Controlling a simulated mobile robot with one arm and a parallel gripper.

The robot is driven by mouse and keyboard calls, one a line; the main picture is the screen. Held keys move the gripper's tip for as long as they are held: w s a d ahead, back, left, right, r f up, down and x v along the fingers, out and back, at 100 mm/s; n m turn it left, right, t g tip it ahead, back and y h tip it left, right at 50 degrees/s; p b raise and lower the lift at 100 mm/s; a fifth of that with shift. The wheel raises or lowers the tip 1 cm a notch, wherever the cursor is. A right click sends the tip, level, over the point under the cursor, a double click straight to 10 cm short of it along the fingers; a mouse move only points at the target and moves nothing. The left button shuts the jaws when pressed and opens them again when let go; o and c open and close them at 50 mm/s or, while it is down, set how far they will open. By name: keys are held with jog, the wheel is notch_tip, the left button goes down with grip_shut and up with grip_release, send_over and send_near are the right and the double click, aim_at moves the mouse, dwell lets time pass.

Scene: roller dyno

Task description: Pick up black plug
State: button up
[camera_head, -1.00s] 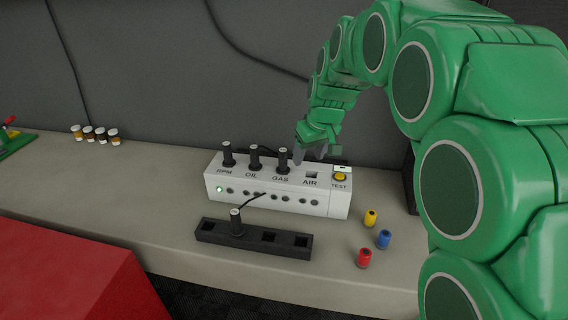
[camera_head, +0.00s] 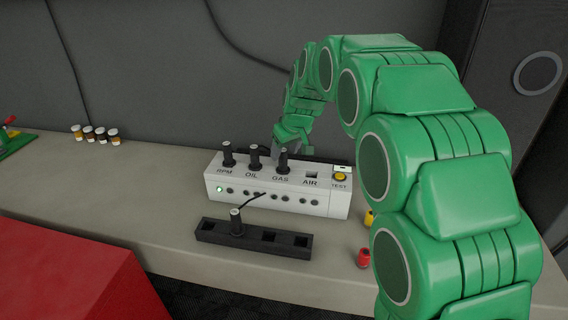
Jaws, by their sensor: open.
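One black plug (camera_head: 236,222) with a pale top stands upright in the black holder strip (camera_head: 268,246) in front of the white box (camera_head: 260,203). Three more black plugs stand on the box at RPM (camera_head: 228,155), OIL (camera_head: 254,156) and GAS (camera_head: 282,161). The AIR socket (camera_head: 311,174) is empty. My gripper (camera_head: 291,150) is open, just above and behind the GAS plug; its fingertips are small and partly hidden, and I cannot tell whether they touch that plug.
A yellow TEST button (camera_head: 340,177) sits at the box's right end. A red cylinder (camera_head: 363,258) and a partly hidden yellow one (camera_head: 369,219) stand beside my arm. Several small jars (camera_head: 95,134) stand at the back left. The bench (camera_head: 130,190) left of the box is clear.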

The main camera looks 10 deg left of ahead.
aim_at(282, 156)
jog(key=x, duration=0.4)
jog(key=shift+w+a, duration=0.15)
jog(key=c, duration=0.9)
